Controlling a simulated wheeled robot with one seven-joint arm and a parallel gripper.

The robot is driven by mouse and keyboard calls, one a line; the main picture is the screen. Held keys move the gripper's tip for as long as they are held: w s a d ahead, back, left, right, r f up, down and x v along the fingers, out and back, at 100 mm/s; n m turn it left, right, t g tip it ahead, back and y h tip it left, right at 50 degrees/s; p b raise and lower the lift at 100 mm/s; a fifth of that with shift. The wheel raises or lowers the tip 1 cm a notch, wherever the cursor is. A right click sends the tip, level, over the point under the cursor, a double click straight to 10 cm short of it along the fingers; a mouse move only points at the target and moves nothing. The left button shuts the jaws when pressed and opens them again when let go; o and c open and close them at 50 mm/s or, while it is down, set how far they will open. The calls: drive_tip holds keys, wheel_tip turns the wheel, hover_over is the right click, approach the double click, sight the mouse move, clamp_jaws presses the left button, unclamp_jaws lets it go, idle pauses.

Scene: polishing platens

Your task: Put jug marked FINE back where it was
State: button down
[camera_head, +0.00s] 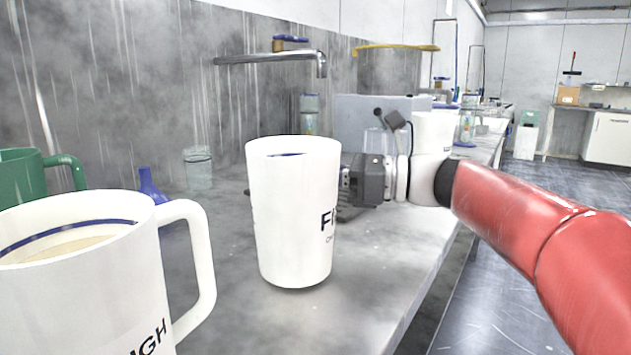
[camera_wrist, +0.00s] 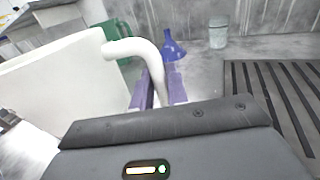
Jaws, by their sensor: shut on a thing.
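The white jug marked "FI…" (camera_head: 293,215) stands upright in the middle of the head view; the rest of its word is cut off by its curve. In the wrist view the jug (camera_wrist: 55,90) fills the left side. My gripper (camera_wrist: 160,90) is shut on the jug's handle (camera_wrist: 138,48), with purple fingers on both sides of it. In the head view my gripper (camera_head: 347,187) is behind the jug's right side, fingers mostly hidden. I cannot tell whether the jug's base touches the bench or hangs just above it.
Another white jug (camera_head: 85,280), its label ending in "GH", stands front left with pale content. A green jug (camera_head: 22,178), a blue funnel (camera_head: 150,187) and a clear beaker (camera_head: 198,168) are behind it. A slotted grate (camera_wrist: 275,95) lies right in the wrist view. A tap (camera_head: 275,58) overhangs the bench.

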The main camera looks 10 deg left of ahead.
drive_tip(key=shift+f, duration=0.3)
drive_tip(key=c, duration=1.4)
unclamp_jaws()
drive_tip(key=d, duration=1.2)
drive_tip(key=shift+r, duration=0.1)
